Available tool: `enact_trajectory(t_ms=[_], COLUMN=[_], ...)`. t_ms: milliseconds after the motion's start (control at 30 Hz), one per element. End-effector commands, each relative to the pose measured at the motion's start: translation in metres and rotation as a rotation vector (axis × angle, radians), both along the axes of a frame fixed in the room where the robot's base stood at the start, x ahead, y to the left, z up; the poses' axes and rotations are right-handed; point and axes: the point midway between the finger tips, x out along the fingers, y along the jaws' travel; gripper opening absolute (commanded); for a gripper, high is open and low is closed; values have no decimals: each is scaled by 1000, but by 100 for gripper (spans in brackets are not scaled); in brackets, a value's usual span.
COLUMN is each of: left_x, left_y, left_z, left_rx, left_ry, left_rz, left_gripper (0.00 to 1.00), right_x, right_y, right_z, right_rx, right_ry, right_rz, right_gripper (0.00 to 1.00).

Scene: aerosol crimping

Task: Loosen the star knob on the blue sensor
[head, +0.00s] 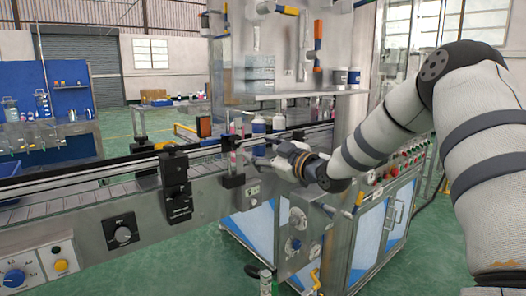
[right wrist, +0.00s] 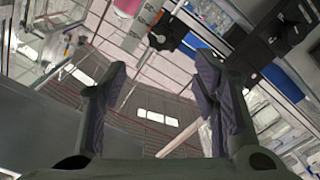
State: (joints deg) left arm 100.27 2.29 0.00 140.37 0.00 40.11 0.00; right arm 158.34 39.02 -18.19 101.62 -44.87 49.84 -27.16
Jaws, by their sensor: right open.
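My right gripper (head: 254,152) reaches in from the right to the edge of the conveyor, beside a small dark bracket (head: 230,143). In the right wrist view its two dark fingers (right wrist: 163,88) are wide apart with nothing between them. Beyond the fingertips, a black lobed part that looks like the star knob (right wrist: 168,30) shows at the top middle, apart from the fingers. A blue strip (right wrist: 282,82) lies to its right; I cannot tell whether it belongs to the blue sensor. The sensor is not clearly made out in the head view. My left gripper is not in view.
The conveyor (head: 105,195) runs across the left, with black sensor blocks (head: 175,185) on its front rail. White bottles (head: 279,122) stand behind my right gripper. A machine cabinet (head: 375,235) with a button panel stands below my right arm. Green floor lies in front.

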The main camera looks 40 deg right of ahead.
Motion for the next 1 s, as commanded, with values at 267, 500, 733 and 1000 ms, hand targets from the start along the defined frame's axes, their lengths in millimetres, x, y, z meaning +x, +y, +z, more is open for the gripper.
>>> enact_trajectory(t_ms=[267,500,733,1000], left_x=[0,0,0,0], left_y=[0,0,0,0], left_z=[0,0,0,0], left_rx=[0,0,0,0], left_ry=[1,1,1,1], left_rz=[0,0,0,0], left_gripper=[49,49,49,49], right_x=[-4,-4,-24,-174], right_y=[0,2,78,179], right_z=[-1,-4,-150,-348], right_rx=[0,5,203,446], right_ry=[1,10,367,966], right_rz=[-1,2,8,-140], right_gripper=[55,55,55,55])
